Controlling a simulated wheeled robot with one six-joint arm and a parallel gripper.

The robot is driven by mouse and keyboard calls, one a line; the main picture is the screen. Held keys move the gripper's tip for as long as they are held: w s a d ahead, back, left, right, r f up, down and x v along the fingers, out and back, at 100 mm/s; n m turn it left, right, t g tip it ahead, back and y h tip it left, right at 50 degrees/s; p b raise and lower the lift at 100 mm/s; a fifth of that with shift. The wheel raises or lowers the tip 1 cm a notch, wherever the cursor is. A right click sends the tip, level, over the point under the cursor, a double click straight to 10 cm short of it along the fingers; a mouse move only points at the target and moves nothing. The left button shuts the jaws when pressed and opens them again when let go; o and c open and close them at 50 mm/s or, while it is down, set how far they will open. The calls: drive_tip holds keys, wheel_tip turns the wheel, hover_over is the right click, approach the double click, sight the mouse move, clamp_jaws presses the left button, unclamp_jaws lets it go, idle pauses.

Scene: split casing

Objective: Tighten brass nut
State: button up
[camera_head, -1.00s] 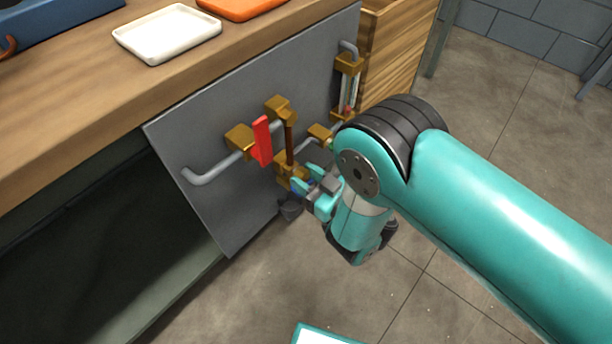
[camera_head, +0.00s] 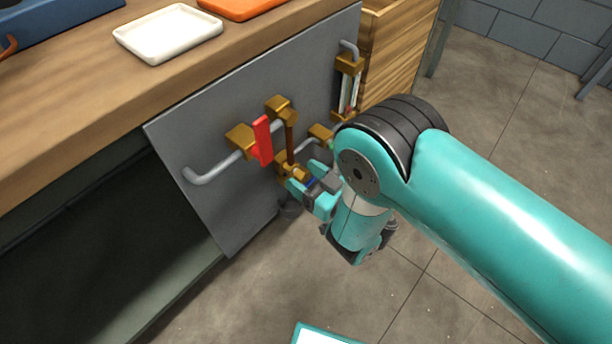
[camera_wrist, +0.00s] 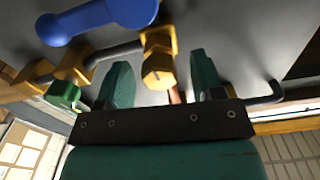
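The hexagonal brass nut (camera_wrist: 158,72) sits on a brass fitting in the middle of the wrist view. In the head view the brass fitting (camera_head: 284,164) is low on the grey panel, partly hidden by my gripper. My gripper (camera_wrist: 162,82) is open, with one green finger on each side of the nut. In the wrist view there is visible space between the nut and both fingers, and no contact shows. In the head view my gripper (camera_head: 309,184) is close to the panel, beside the fitting.
A red lever (camera_head: 262,140) stands out from the grey panel (camera_head: 225,215), left of my gripper. A blue handle (camera_wrist: 95,20) and a green knob (camera_wrist: 62,95) show in the wrist view. A clear tube gauge (camera_head: 348,90) is farther right. A white tray (camera_head: 168,35) lies on the worktop.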

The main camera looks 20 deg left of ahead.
idle(0.3)
drive_tip(key=p+v, duration=1.7)
drive_tip(key=p, duration=0.9)
drive_tip(key=shift+d, duration=0.2)
